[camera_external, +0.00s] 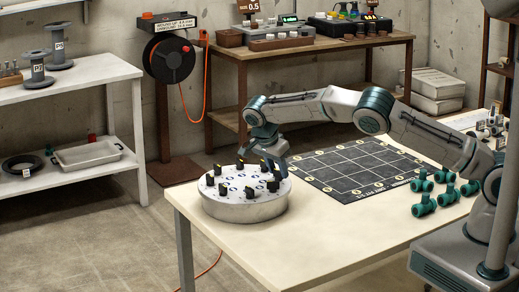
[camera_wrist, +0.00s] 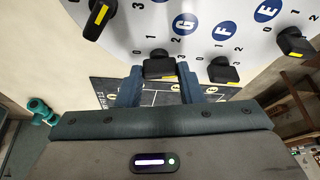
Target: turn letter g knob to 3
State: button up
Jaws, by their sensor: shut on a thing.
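The black letter G knob (camera_wrist: 160,66) with a yellow mark sits below the blue G label (camera_wrist: 184,22) in the wrist view. The two blue fingers of my gripper (camera_wrist: 160,88) stand on either side of it, shut on it. The yellow mark lies on the knob's lower edge, between the fingers; which number the knob is set to is not clear. In the external view, my gripper (camera_external: 268,160) reaches down to the far side of the round grey dial drum (camera_external: 245,210); the fingertips are partly hidden among the knobs.
The F knob (camera_wrist: 222,70) is close to the right finger. The E knob (camera_wrist: 293,44) is farther right, and another knob (camera_wrist: 98,18) is at the upper left. A black grid mat (camera_external: 350,166) and several green pipe fittings (camera_external: 424,204) lie on the table (camera_external: 320,240).

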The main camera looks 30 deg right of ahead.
jog(key=shift+a+m+g+p, duration=0.1)
jog(key=shift+m+g+p, duration=0.2)
jog(key=shift+m, duration=0.4)
jog(key=o, duration=1)
jog(key=shift+c, duration=0.2)
jog(key=shift+a+r, duration=0.25)
jog(key=shift+r, duration=0.3)
jog(key=p+v, duration=0.9)
jog(key=v, duration=0.3)
jog(key=shift+r, duration=0.3)
